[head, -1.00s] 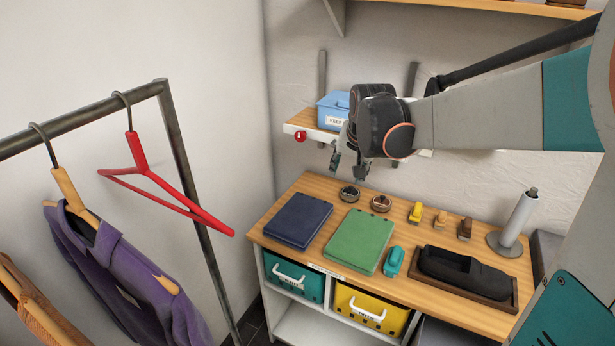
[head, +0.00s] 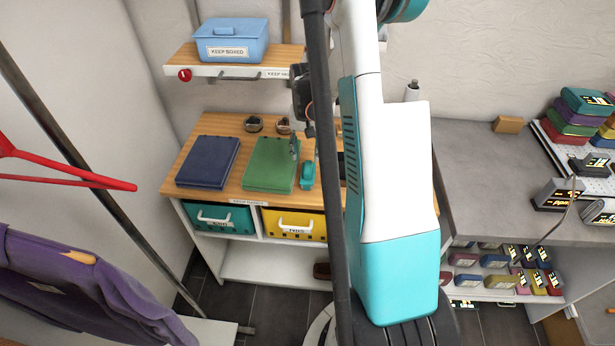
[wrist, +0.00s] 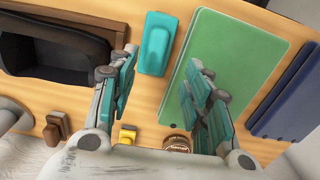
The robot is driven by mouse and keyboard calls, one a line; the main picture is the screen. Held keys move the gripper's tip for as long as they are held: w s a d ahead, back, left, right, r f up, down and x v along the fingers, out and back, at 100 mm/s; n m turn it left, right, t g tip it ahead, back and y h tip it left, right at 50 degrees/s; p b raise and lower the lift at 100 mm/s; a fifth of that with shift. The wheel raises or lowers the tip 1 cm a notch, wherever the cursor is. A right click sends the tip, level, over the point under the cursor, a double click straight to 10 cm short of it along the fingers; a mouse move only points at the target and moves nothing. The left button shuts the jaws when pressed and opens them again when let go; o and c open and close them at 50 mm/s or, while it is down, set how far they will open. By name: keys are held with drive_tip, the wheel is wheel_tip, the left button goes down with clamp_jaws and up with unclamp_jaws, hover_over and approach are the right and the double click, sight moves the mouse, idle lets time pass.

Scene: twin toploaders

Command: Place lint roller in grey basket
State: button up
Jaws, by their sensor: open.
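A pale upright cylinder (head: 411,92) is partly hidden by my arm in the head view. My gripper (head: 297,148) is over the counter near the green cloth and the teal item. In the wrist view, my gripper (wrist: 160,88) is open and empty, its fingers apart, with the teal item beyond them. No grey basket can be made out.
A teal basket (head: 219,217) and a yellow basket (head: 295,224) sit under the counter. A dark tray (wrist: 108,35) is beside the teal item. A clothes rail (head: 75,135) stands at left, a grey bench (head: 475,165) at right.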

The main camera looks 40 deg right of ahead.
sight(308, 166)
drive_tip(key=f, duration=0.2)
drive_tip(key=f+b, duration=0.1)
drive_tip(key=f, duration=0.4)
drive_tip(key=shift+s+d+f, duration=0.2)
drive_tip(key=shift+s, duration=0.1)
clamp_jaws()
